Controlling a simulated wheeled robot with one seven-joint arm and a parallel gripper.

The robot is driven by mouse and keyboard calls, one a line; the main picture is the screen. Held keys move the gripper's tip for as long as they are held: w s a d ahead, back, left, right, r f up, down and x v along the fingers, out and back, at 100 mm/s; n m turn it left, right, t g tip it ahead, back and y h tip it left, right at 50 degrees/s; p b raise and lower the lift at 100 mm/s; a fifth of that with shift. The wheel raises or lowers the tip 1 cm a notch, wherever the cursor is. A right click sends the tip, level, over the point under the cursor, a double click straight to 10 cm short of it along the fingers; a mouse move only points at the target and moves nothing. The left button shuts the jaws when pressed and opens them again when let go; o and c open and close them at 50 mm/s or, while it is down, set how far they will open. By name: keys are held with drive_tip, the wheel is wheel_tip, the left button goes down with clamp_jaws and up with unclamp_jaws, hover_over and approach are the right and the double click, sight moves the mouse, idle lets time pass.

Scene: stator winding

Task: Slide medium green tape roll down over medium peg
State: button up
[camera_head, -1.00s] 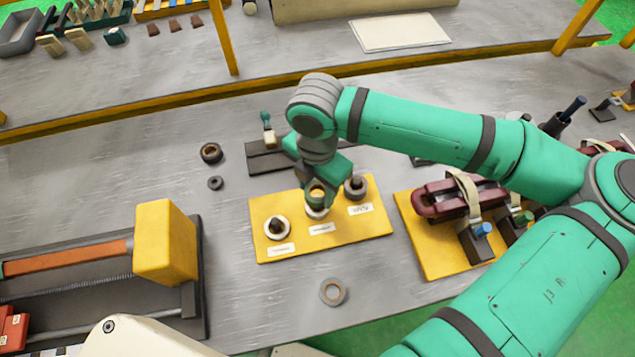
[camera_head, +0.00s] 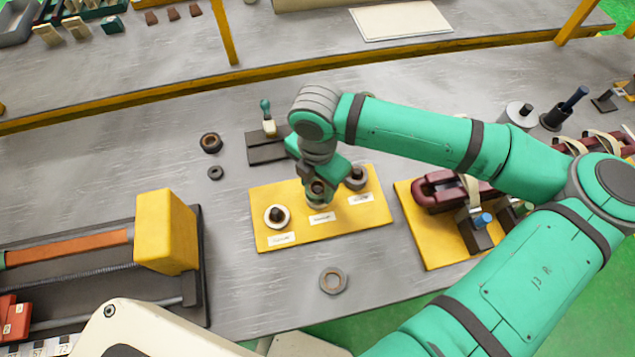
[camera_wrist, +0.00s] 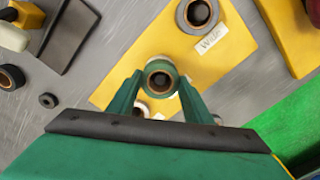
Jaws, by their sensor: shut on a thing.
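My gripper (camera_wrist: 160,82) is shut on the green tape roll (camera_wrist: 160,66), one finger on each side. In the wrist view a dark round peg top shows inside the roll's brown core. In the head view my gripper (camera_head: 318,190) is over the middle place of the yellow board (camera_head: 281,194), above its middle label. The roll is mostly hidden there by the fingers, and I cannot tell how far down the peg it sits. The medium peg's lower part and base are hidden.
A left peg (camera_head: 277,214) with a pale ring and a right peg (camera_head: 356,178) with a grey roll flank the middle place. Loose rolls (camera_head: 333,281) (camera_head: 211,142) lie on the table. A yellow block fixture (camera_head: 166,232) stands left, and a maroon coil (camera_head: 450,190) right.

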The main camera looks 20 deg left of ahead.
drive_tip(key=o, duration=1.1)
drive_tip(key=shift+o, duration=0.2)
wheel_tip(320, 180, up, 11)
drive_tip(key=shift+f, duration=0.15)
